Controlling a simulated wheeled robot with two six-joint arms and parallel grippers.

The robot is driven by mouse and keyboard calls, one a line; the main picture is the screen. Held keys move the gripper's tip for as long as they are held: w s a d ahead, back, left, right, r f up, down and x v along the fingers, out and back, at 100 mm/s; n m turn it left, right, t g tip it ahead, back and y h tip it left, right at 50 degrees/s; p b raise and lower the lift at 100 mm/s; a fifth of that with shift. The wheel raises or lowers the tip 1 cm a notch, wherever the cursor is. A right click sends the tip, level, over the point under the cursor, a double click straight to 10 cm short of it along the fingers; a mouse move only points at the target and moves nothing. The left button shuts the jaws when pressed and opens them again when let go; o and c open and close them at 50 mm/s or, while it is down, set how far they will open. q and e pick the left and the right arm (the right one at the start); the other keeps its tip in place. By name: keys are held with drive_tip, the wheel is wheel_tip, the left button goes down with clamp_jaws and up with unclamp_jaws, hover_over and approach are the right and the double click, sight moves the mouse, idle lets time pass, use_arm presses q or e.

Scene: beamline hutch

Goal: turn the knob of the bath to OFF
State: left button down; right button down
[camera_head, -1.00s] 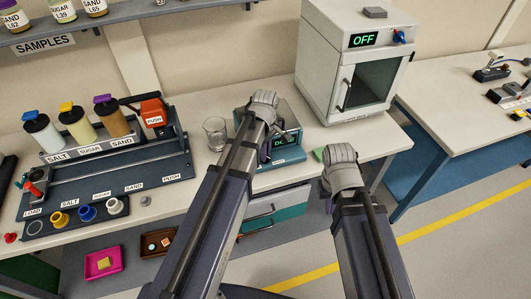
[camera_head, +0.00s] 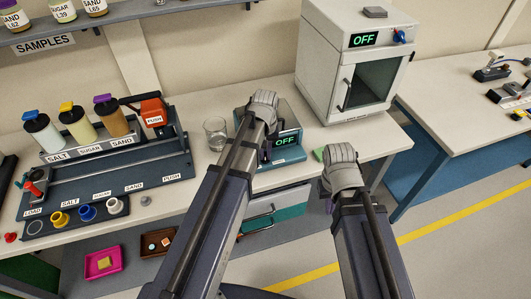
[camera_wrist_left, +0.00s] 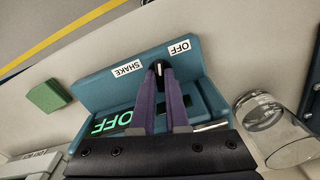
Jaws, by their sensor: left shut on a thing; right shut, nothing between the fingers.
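The bath (camera_head: 290,157) is a teal unit on the bench; its green display reads OFF. In the left wrist view, the bath (camera_wrist_left: 95,85) has the labels OFF and SHAKE along its panel. The dark knob (camera_wrist_left: 158,67) has a white mark and sits between these labels. My left gripper (camera_wrist_left: 160,76) is shut on the knob, its purple fingers on either side. In the head view my left gripper (camera_head: 266,150) reaches down at the bath and its arm hides the knob. My right gripper (camera_head: 328,206) is shut and empty, in front of the bench edge.
A glass beaker (camera_head: 215,133) stands left of the bath, and a green block (camera_head: 319,155) lies to its right. A white oven (camera_head: 347,75), also showing OFF, stands behind right. The dispenser rack (camera_head: 110,170) fills the left bench.

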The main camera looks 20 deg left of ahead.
use_arm(q)
drive_tip(key=shift+m, duration=2.2)
drive_tip(key=c, duration=1.2)
unclamp_jaws()
wheel_tip(320, 180, up, 8)
drive_tip(key=p, duration=0.8)
drive_tip(key=shift+f, duration=0.1)
drive_tip(key=shift+s, duration=0.15)
